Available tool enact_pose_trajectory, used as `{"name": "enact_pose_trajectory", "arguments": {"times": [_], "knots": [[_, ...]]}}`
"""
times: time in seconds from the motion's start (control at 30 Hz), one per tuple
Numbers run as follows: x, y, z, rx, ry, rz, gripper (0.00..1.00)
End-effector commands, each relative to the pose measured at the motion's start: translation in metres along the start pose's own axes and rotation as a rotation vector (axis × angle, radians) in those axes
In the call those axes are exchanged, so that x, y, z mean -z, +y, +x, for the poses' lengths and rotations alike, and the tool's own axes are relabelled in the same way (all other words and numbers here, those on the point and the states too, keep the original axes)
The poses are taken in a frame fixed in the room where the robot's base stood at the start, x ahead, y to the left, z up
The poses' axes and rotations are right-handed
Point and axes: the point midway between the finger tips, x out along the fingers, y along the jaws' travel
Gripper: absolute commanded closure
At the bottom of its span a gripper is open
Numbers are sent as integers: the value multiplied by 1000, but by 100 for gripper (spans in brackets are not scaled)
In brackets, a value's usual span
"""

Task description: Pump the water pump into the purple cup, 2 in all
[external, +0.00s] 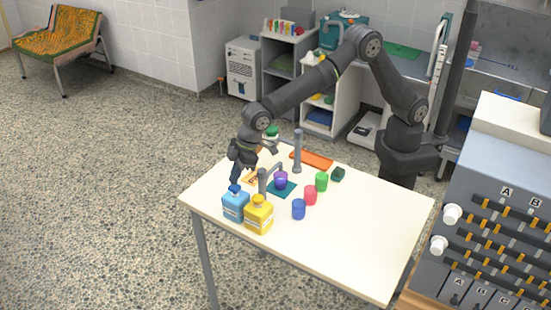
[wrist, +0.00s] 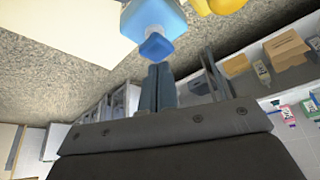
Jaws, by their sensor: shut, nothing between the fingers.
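A blue bottle (external: 235,207) with a dark blue pump head (external: 235,189) stands at the table's near left. It also shows in the wrist view (wrist: 152,16). A yellow bottle (external: 259,217) stands to its right. Their labels are too small to read, so I cannot tell which is the water pump. The purple cup (external: 281,182) stands upright on a teal mat (external: 289,191) behind the bottles; its inside is unclear. My gripper (external: 235,179) is shut and empty, pointing down just above the blue pump head. In the wrist view its fingertips (wrist: 158,67) are close to that head; contact is unclear.
Green (external: 321,182), red (external: 310,195) and blue (external: 298,209) cups stand right of the mat. A grey post (external: 262,182) rises behind the yellow bottle, another (external: 297,150) farther back. An orange tray (external: 318,161) lies at the back. The table's right side is clear.

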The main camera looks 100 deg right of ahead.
Motion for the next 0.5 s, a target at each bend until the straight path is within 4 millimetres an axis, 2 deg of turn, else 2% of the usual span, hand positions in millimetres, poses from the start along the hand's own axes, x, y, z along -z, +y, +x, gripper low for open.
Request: {"name": "enact_pose_trajectory", "arguments": {"times": [0.33,0.5], "knots": [[1,0,-2,0,1,0,100],[7,0,-15,0,3,0,100]]}}
